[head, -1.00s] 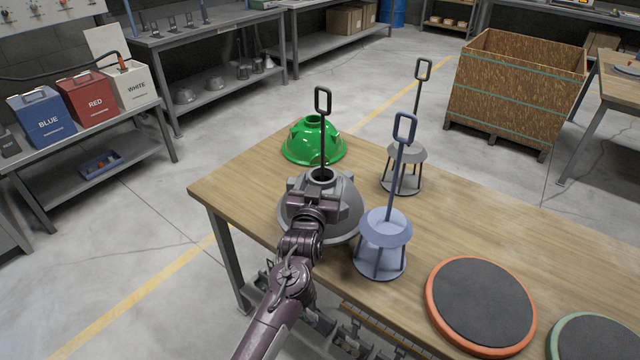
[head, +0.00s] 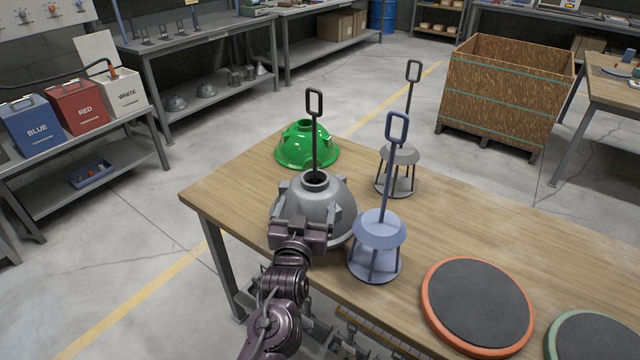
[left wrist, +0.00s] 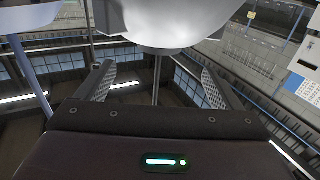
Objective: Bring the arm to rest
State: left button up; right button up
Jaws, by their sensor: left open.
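My left gripper (head: 300,230) comes in from below in the head view, at the near side of a grey hood (head: 337,202) on the wooden table (head: 465,228). It overlaps the hood's lower front in the picture. In the left wrist view the two fingers (left wrist: 158,82) stand wide apart with nothing gripped between them. A pale rounded surface (left wrist: 172,22) hangs over the top of that view, beyond the fingers. A dark rod with a loop handle (head: 314,130) rises from the hood's top opening. My right gripper is not in view.
A blue-grey stand with a loop rod (head: 379,232) is close right of my gripper. A grey stand (head: 399,160) and a green hood (head: 306,148) stand behind. An orange-rimmed round pad (head: 478,305) and a green-rimmed one (head: 592,340) lie right. Open floor is left.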

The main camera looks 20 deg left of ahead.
pick_arm(q)
jog(key=s+f+m+g+h, duration=0.1)
jog(key=s+f+g, duration=0.35)
jog(key=s, duration=0.45)
jog(key=s+a+f+m+g, duration=0.1)
jog(key=s+f+g, duration=0.3)
jog(key=s, duration=0.5)
jog(key=s+f+m+g+h, duration=0.1)
jog(key=s+f+g, duration=0.2)
jog(key=s+g, duration=0.45)
jog(key=s+f, duration=0.3)
jog(key=f, duration=2.6)
jog(key=s+a+f, duration=0.2)
jog(key=s+f, duration=0.7)
jog(key=s, duration=0.1)
jog(key=s+a+f+g, duration=0.1)
jog(key=s+a+f, duration=0.1)
jog(key=s+f, duration=0.7)
jog(key=shift+s+f+m, duration=0.3)
jog(key=shift+s+f, duration=0.1)
jog(key=shift+s, duration=0.15)
